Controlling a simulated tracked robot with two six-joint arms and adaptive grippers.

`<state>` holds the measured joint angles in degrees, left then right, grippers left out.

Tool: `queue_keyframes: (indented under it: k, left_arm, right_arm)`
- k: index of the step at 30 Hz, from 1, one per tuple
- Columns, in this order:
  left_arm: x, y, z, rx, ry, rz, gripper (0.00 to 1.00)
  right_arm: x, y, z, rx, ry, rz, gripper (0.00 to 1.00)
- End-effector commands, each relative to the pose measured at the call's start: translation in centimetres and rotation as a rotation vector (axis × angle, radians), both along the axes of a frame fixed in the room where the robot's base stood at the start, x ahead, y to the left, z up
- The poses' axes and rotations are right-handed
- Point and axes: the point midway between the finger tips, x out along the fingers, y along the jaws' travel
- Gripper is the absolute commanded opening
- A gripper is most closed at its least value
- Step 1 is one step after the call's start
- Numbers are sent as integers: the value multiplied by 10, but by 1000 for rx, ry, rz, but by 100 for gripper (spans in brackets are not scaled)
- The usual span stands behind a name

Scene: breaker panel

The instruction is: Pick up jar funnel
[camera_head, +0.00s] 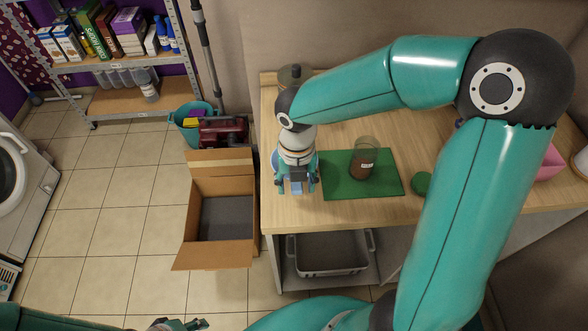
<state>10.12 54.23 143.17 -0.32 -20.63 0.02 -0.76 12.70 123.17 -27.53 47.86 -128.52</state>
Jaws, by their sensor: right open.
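My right gripper (297,188) points down over the left end of the wooden worktop and is open. A light blue thing (296,187) shows between and beside its fingers; it may be the jar funnel, but the gripper hides most of it. I cannot tell whether the fingers touch it. A glass jar (362,160) with brown contents and a small label stands on a green mat (341,188), right of the gripper. My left gripper (182,325) shows only partly at the bottom edge, low and far from the worktop.
An open cardboard box (184,222) stands on the floor left of the worktop (300,219). A grey bin (331,271) sits below it. A green round thing (422,183) lies right of the mat. A pink container (551,164) is farther right. My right arm covers much of the worktop.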

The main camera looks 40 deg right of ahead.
Motion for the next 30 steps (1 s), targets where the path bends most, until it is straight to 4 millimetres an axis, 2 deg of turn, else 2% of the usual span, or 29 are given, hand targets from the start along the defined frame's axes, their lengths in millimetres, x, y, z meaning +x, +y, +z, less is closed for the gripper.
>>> queue_keyframes:
  k: [7, 8, 15, 18, 30]
  left_arm:
    - [0, 0, 0, 0, 0, 0, 40]
    - [0, 0, 0, 0, 0, 0, 40]
    - [0, 0, 0, 0, 0, 0, 40]
    - [0, 0, 0, 0, 0, 0, 40]
    - [0, 0, 0, 0, 0, 0, 40]
  right_arm:
    - [0, 0, -2, 0, 0, 0, 56]
    - [0, 0, -2, 0, 0, 0, 53]
    - [0, 0, -2, 0, 0, 0, 13]
    - [0, 0, -2, -1, -1, -1, 0]
    - [1, 0, 2, -1, -3, -1, 0]
